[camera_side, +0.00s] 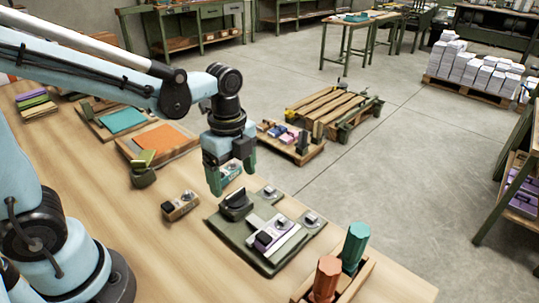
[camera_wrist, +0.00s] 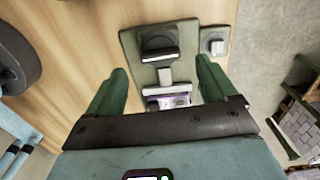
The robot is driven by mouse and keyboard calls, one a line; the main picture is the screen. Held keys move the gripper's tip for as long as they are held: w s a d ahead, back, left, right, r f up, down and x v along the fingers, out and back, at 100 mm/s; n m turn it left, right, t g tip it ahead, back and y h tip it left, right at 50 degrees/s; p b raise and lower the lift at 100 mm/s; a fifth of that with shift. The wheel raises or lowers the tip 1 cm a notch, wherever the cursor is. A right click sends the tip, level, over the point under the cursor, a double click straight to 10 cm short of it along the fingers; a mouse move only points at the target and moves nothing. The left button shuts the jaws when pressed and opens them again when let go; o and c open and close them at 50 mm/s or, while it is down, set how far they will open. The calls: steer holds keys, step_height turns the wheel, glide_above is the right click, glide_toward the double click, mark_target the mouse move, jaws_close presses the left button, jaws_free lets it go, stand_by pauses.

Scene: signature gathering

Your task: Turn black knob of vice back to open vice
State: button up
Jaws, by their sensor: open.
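The vice is a dark green-grey base plate (camera_side: 250,247) on the wooden bench, with a black knob (camera_side: 236,203) standing at its back left corner. In the wrist view the black knob (camera_wrist: 158,46) shows beyond my fingertips, on the plate (camera_wrist: 130,42). A pale purple piece (camera_side: 283,237) lies on the plate; part of it shows between my fingers in the wrist view (camera_wrist: 180,101). My gripper (camera_side: 231,178) points down above the back left of the plate, with its green fingers apart. In the wrist view my gripper (camera_wrist: 161,72) is open with nothing held, clear of the knob.
A teal cylinder (camera_side: 354,247) and an orange cylinder (camera_side: 326,279) stand in a wooden holder at front right. An orange sheet (camera_side: 161,138) and a teal sheet (camera_side: 122,120) lie at back left. Bare bench shows at front left.

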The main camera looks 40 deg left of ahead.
mark_target(235, 193)
steer(key=shift+f, duration=2.1)
steer(key=c, duration=1.1)
steer(key=shift+o, duration=0.2)
